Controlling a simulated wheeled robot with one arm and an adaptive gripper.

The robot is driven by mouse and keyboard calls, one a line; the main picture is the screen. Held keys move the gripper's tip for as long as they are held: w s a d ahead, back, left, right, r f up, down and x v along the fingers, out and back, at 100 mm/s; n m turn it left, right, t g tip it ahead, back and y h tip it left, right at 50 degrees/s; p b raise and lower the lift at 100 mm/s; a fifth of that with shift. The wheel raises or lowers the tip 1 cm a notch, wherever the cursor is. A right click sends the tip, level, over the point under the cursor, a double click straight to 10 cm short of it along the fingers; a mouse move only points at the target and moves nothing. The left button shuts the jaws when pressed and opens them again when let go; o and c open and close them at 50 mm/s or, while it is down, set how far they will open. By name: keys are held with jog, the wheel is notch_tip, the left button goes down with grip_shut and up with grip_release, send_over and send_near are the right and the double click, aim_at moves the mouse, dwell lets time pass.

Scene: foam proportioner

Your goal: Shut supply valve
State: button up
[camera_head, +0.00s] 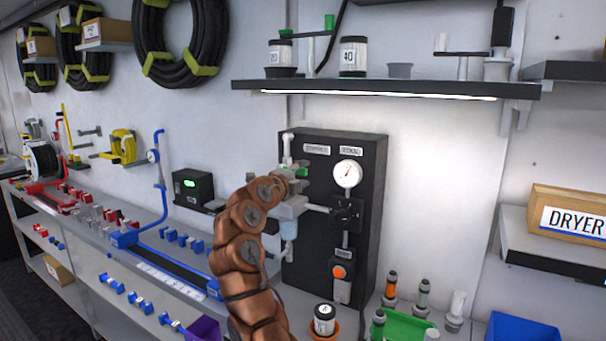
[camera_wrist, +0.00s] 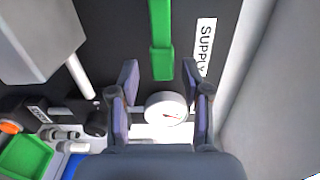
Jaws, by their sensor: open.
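The supply valve's green lever (camera_wrist: 162,40) shows in the wrist view beside a white SUPPLY label (camera_wrist: 205,46) on the dark panel. It runs down from the top edge, and its free end lies between my fingertips. My gripper (camera_wrist: 161,74) is open, with a finger on each side of the lever and a visible gap to each. In the head view a small green part of the lever (camera_head: 303,172) shows on the black panel (camera_head: 368,215), just past my copper arm. The arm hides most of my gripper and part of the valve there.
A round white gauge (camera_head: 348,174) sits on the panel right of the lever, with an orange knob (camera_head: 339,271) lower down. A lit shelf (camera_head: 400,88) overhangs the panel. Bottles and a green tray (camera_head: 405,327) stand at lower right. A green-lit box (camera_head: 193,188) stands left.

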jog(key=shift+s+a, duration=0.2)
jog(key=shift+s, duration=0.25)
jog(key=shift+v, duration=2.4)
jog(key=shift+a, duration=0.15)
